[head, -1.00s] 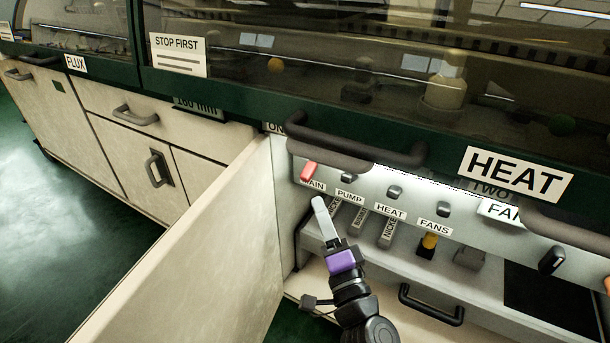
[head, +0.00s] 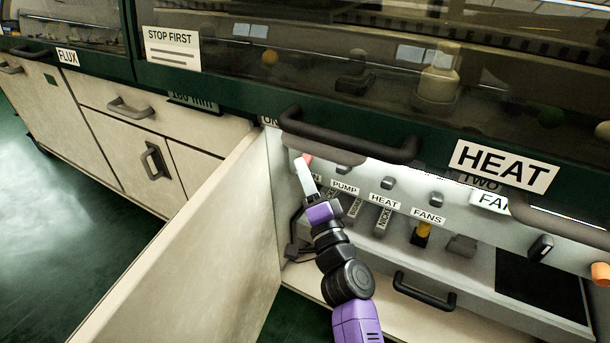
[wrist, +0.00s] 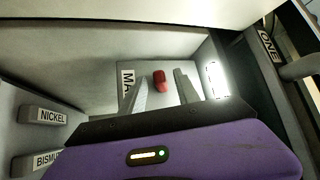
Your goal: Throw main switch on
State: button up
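The main switch is a small red lever (head: 307,158) on the white panel inside the open cabinet, above a partly covered MAIN label. In the wrist view the red lever (wrist: 159,81) shows in the gap between the two pale finger tips, with the MAIN label (wrist: 127,88) to its left. My gripper (head: 300,164) is at the panel, in front of the lever, and hides part of it in the head view. In the wrist view my gripper (wrist: 162,90) is open, with a finger on each side of the lever. I cannot tell whether either finger touches it.
Dark switches labelled PUMP (head: 345,187), HEAT (head: 384,199) and FANS (head: 428,216) sit to the right. The open cabinet door (head: 190,240) stands left of my arm. A dark handle bar (head: 350,140) juts out just above the lever. Metal bars labelled NICKEL (wrist: 45,115) lie below.

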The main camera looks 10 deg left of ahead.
jog(key=shift+c, duration=0.5)
grip_shut()
jog(key=shift+r+p, duration=0.15)
jog(key=shift+p, duration=0.35)
notch_tip(320, 180, up, 4)
jog(key=m+g+h+p, duration=0.1)
jog(key=m+g+p, duration=0.1)
jog(key=p, duration=1.2)
jog(key=m+g+h+p, duration=0.1)
jog(key=m+g+p, duration=0.2)
jog(key=p, duration=1.1)
jog(key=shift+s+m+h, duration=0.1)
jog(key=shift+m+h, duration=0.2)
jog(key=shift+m, duration=0.3)
jog(key=shift+g+p, duration=0.3)
jog(key=shift+p, duration=0.9)
